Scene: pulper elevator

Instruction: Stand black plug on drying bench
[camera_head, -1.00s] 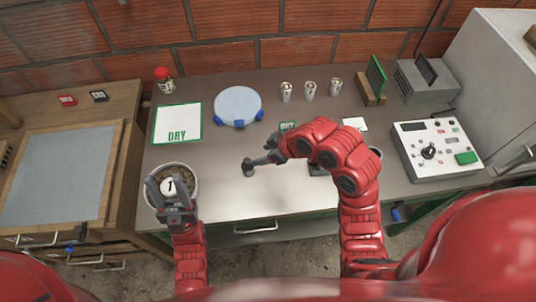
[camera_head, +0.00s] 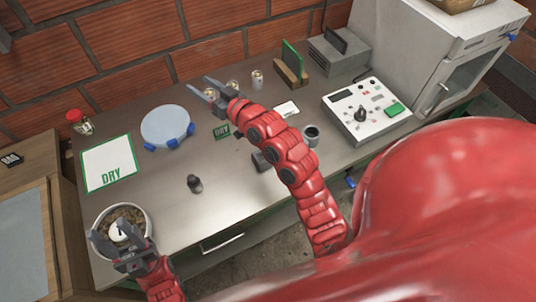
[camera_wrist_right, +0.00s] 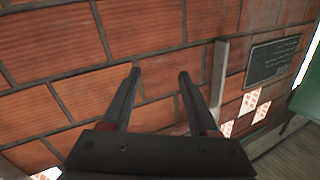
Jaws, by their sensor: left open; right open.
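The black plug (camera_head: 195,184) stands, apparently upright, on the bare metal bench top (camera_head: 200,217), apart from the white DRY mat (camera_head: 108,163). My right gripper (camera_head: 207,90) is open and empty at the back of the bench, well away from the plug, near the small metal cylinders. In the right wrist view its open fingers (camera_wrist_right: 158,75) have only brick wall between and beyond them. My left gripper (camera_head: 117,232) is open at the round pot (camera_head: 142,212) at the front left, with its fingers around or over a white, numbered piece (camera_head: 122,229); contact cannot be told.
The bench around the plug is clear.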

